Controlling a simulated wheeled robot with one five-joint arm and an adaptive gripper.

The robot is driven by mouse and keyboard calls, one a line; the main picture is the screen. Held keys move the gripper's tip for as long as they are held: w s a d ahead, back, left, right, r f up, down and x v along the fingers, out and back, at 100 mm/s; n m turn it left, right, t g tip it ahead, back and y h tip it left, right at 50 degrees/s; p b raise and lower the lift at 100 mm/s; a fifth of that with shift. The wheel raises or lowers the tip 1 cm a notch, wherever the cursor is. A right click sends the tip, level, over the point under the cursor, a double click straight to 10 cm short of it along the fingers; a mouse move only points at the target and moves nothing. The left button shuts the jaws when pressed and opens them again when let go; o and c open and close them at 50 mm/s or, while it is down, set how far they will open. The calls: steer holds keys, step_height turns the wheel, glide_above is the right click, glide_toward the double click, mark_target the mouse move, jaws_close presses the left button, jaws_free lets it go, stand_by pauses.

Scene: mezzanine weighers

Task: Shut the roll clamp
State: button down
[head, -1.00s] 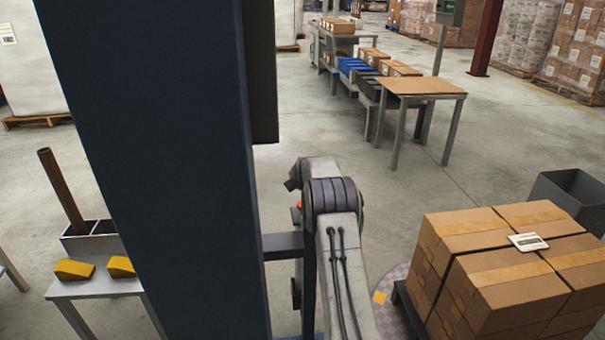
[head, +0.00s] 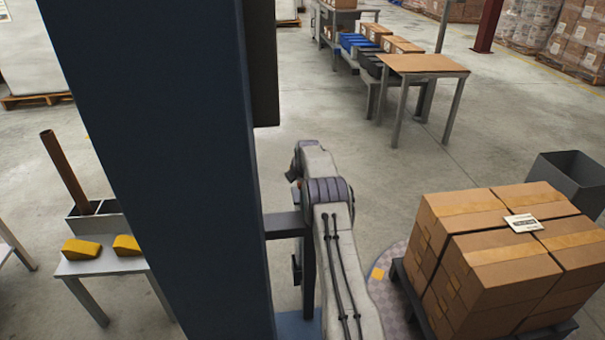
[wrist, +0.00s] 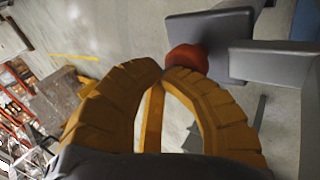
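In the wrist view, a red rounded knob (wrist: 187,59) sits against a flat grey plate (wrist: 222,40), with a grey bar (wrist: 275,60) running off to the right. These look like the roll clamp, though its whole shape does not show. My gripper (wrist: 162,69) has two yellow ribbed fingers. Their tips come together just in front of and left of the knob, and the right tip overlaps its lower edge. Nothing shows held between them; whether the tip touches the knob I cannot tell. In the head view, the fingers and knob are hidden.
Taped cartons (head: 500,262) stand on a dark pallet at right, with a grey bin (head: 572,178) behind. A low bench (head: 100,264) with yellow wedges (head: 82,249) stands at left. A brown-topped table (head: 425,63) is further back. Open concrete floor lies between.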

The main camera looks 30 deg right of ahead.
steer(key=shift+s+a+f, duration=0.1)
steer(key=shift+s+f, duration=0.15)
steer(key=shift+f, duration=0.45)
steer(key=shift+r, duration=0.1)
steer(key=w+v, duration=0.1)
steer(key=v, duration=1.1)
steer(key=shift+s+r, duration=0.2)
steer(key=shift+r, duration=0.35)
